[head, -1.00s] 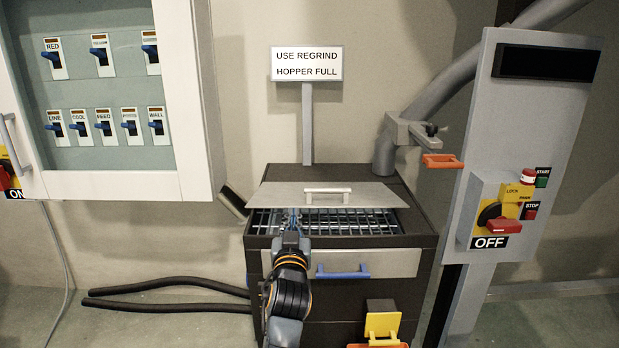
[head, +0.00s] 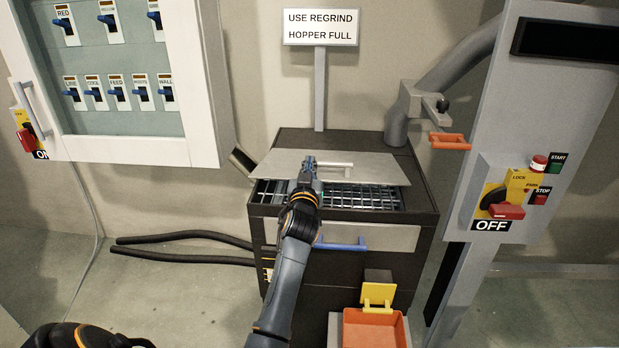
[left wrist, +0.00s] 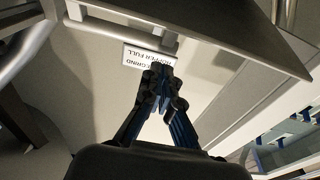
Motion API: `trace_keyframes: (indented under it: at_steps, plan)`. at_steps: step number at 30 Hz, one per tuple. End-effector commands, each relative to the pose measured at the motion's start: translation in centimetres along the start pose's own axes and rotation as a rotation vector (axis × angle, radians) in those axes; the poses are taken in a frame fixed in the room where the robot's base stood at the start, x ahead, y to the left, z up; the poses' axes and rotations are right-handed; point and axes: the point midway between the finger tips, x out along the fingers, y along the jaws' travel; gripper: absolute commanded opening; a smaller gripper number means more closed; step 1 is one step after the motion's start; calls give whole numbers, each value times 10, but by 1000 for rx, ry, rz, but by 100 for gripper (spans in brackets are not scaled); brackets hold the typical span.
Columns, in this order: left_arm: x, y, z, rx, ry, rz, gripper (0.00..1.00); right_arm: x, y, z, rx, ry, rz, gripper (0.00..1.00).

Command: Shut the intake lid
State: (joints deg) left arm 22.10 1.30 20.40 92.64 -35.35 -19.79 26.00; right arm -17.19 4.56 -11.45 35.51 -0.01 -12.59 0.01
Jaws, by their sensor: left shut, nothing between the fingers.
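The intake lid (head: 273,164) is a flat grey plate with a pale bar handle (head: 340,165), on top of the dark hopper cabinet (head: 300,139). The intake stands open in front of it, showing a metal grate (head: 360,196). My left gripper (head: 308,162) is shut and empty, overlapping the lid by the handle's left end in the head view. In the left wrist view its closed fingertips (left wrist: 159,74) are near the handle (left wrist: 125,32) and lid (left wrist: 215,30); contact cannot be told. My right gripper is not in view.
A blue handle (head: 341,244) is on the cabinet front, with an orange tray (head: 372,330) below. A sign (head: 320,27) stands behind. A switch cabinet (head: 110,146) is at left, a grey control post (head: 545,120) at right. Black hoses (head: 185,237) lie on the floor.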

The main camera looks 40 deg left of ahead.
Motion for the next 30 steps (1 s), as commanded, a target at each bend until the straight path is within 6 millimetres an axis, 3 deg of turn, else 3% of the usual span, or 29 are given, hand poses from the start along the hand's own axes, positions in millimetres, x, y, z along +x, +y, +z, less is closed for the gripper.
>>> trace_keyframes:
  at_steps: [1,6,20,30]
  plan:
    - [-7,2,17,1,-15,2,0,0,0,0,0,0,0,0]
    - [-13,1,32,1,-10,1,0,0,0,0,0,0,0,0]
    - [-15,1,38,1,-10,1,0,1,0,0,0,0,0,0]
    - [-27,1,78,0,-11,2,0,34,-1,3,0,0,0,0]
